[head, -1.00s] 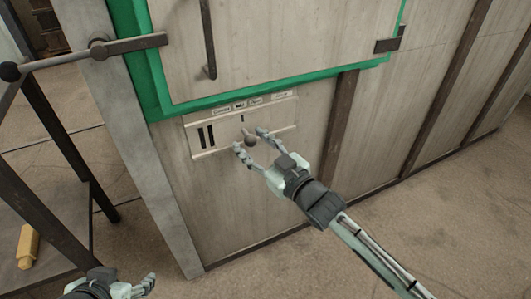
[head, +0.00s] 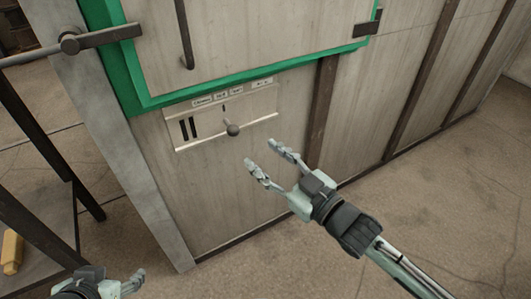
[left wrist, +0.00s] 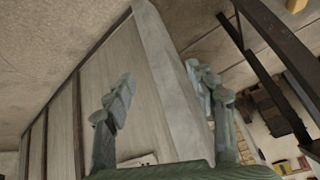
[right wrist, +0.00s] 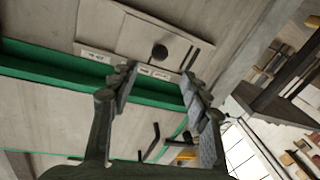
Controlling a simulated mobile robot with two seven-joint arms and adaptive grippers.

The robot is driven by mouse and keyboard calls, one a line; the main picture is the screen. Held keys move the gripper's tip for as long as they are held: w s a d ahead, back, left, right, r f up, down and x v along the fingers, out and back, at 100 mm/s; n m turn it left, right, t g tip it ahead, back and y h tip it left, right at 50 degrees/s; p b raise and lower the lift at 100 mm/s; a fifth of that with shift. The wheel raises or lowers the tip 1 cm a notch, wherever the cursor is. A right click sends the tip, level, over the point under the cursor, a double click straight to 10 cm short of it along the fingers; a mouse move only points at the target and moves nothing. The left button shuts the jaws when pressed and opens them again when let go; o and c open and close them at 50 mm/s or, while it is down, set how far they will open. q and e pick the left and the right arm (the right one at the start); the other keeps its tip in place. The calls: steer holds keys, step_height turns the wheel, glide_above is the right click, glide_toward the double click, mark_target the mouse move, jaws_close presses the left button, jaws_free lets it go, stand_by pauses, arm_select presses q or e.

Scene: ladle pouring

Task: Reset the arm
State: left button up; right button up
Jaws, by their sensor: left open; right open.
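My right gripper (head: 270,165) is open and empty in the head view. It is in front of the wall, to the lower right of a round dark knob (head: 233,129) on a pale control panel (head: 205,140), and apart from it. The right wrist view shows its two spread fingers (right wrist: 160,95), with the knob (right wrist: 160,52) beyond them. My left gripper (head: 130,278) is low at the left of the head view, partly cut off by the bottom edge. Its fingers (left wrist: 160,110) are spread and empty in the left wrist view.
A green-framed panel (head: 250,80) with a dark handle (head: 184,40) is above the control panel. A dark shelf frame (head: 40,150) stands at the left, with a yellow block (head: 11,252) on it. Open floor (head: 440,230) lies at the right.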

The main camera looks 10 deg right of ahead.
steer(key=s+d+f+m+g+h+p, duration=0.25)
steer(key=s+d+f+g+h, duration=0.2)
steer(key=d+f, duration=0.35)
steer(key=s+d+f+m+g+h+p, duration=0.2)
steer(key=s+d+f+m+g+h, duration=0.25)
steer(key=f, duration=0.55)
arm_select(q)
steer(key=s+a+f+g, duration=0.2)
steer(key=f, duration=0.4)
steer(key=s+a+f+g+p, duration=0.1)
steer(key=s+a+f+g, duration=0.1)
steer(key=f, duration=0.3)
steer(key=shift+f+n+y, duration=0.3)
steer(key=shift+f+y, duration=0.1)
arm_select(e)
steer(key=s+d+f+g+h, duration=0.1)
steer(key=s+d+f+g, duration=0.2)
steer(key=s, duration=0.7)
steer(key=shift+d+f+n+g, duration=0.3)
steer(key=shift+d+f+g, duration=0.1)
steer(key=shift+d+f, duration=0.3)
arm_select(q)
steer(key=shift+a, duration=0.1)
arm_select(e)
steer(key=shift+w, duration=0.1)
